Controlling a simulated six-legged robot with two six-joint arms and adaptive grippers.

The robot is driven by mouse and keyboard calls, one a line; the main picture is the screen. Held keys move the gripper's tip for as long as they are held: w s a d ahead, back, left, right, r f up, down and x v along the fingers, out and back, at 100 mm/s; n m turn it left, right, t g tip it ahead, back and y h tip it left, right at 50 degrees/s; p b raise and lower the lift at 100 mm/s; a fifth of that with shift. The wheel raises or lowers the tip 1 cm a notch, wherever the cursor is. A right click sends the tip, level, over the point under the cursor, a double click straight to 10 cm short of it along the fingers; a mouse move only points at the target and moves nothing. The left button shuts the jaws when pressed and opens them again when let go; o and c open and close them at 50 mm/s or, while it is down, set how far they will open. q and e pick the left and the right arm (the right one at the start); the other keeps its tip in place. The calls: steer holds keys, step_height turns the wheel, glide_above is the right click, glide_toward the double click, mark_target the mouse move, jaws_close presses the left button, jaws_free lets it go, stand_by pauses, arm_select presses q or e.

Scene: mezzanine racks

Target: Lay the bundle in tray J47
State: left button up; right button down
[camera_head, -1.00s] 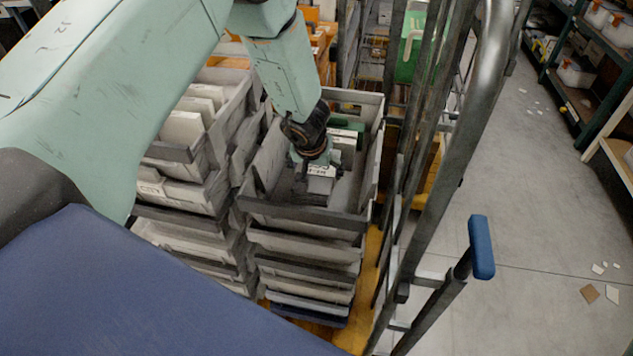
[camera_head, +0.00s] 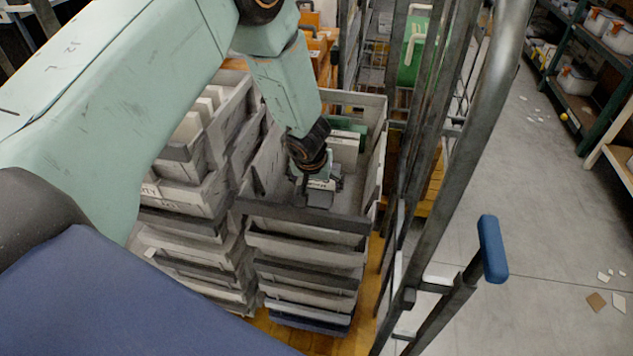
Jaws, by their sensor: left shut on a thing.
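My left gripper (camera_head: 319,196) reaches down into the open grey top tray (camera_head: 300,212) of the middle stack, near its front wall. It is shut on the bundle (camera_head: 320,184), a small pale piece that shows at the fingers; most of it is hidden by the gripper. I cannot tell whether the bundle touches the tray floor. Pale and green packets (camera_head: 345,141) lie in the back of the same tray. I cannot read J47 on any tray. My right gripper is not in view.
Another stack of grey trays (camera_head: 185,195) stands close on the left. Tall metal cart posts and a rail (camera_head: 470,130) with a blue-capped handle (camera_head: 492,248) stand close on the right. Open concrete floor (camera_head: 540,220) lies beyond, with shelving (camera_head: 590,90) at the far right.

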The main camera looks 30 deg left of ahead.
arm_select(q)
steer(key=shift+f, duration=0.1)
steer(key=o, duration=0.9)
steer(key=shift+d, duration=0.1)
steer(key=shift+o, duration=0.9)
steer(key=shift+s, duration=0.25)
steer(key=shift+r, duration=0.25)
steer(key=p+v, duration=0.4)
steer(key=v, duration=0.8)
steer(key=shift+r+p, duration=0.35)
steer(key=shift+r, duration=0.1)
